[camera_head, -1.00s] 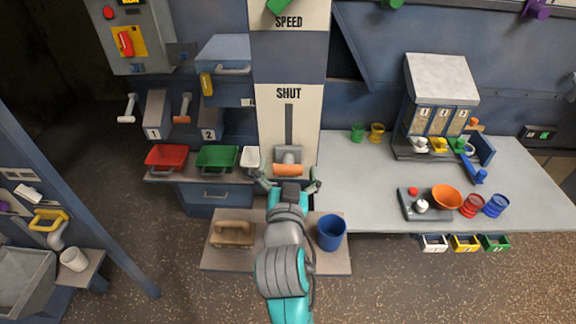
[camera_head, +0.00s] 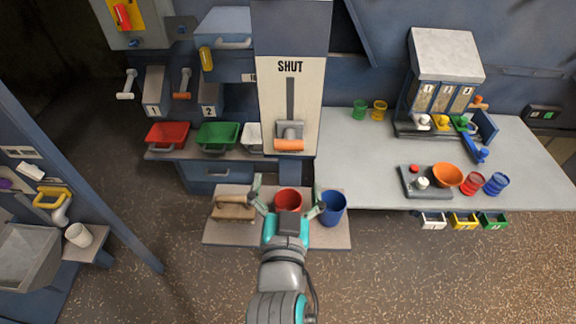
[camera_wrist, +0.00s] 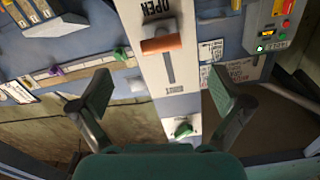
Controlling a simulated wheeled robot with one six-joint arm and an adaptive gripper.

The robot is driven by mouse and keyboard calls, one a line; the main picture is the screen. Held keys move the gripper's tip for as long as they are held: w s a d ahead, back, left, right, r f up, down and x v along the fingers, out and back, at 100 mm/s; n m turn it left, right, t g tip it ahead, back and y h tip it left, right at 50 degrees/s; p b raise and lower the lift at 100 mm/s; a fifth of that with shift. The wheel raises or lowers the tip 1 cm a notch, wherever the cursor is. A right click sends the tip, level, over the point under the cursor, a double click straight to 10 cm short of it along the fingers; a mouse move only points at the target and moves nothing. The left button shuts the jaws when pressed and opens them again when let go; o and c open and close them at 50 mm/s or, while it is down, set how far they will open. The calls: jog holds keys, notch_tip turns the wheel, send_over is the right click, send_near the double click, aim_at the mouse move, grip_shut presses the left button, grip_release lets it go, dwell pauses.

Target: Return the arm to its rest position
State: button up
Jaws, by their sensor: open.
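My gripper (camera_head: 288,200) is open and empty in the head view, with its fingers spread above the low shelf, on either side of a red bucket (camera_head: 288,199) as seen from above. I cannot tell its height over the bucket. In the wrist view the spread fingers of my gripper (camera_wrist: 165,100) hold nothing. The lever's orange handle (camera_wrist: 161,44) shows between and beyond them, near the word OPEN.
On the low shelf (camera_head: 225,237), a wooden-handled tool (camera_head: 233,207) lies left of the red bucket and a blue bucket (camera_head: 332,208) stands right. Red (camera_head: 167,135) and green (camera_head: 217,136) trays sit behind on the left. A grey worktop (camera_head: 360,175) lies right. Open floor is in front.

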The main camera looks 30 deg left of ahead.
jog(key=shift+s+d, duration=0.3)
jog(key=shift+s, duration=0.1)
jog(key=s+d+f+h, duration=0.2)
jog(key=s+d+f, duration=0.1)
jog(key=d+f, duration=0.75)
jog(key=s+d+f+h, duration=0.1)
jog(key=s+d+f, duration=0.2)
jog(key=d+f, duration=0.75)
jog(key=s+d+r+m+h, duration=0.2)
jog(key=s+d+m+h, duration=0.2)
jog(key=s+d, duration=1.3)
jog(key=shift+s+d+r+g+h, duration=0.15)
jog(key=shift+s+d+g+h, duration=0.15)
jog(key=shift+s+h, duration=1.05)
jog(key=shift+s+y, duration=0.25)
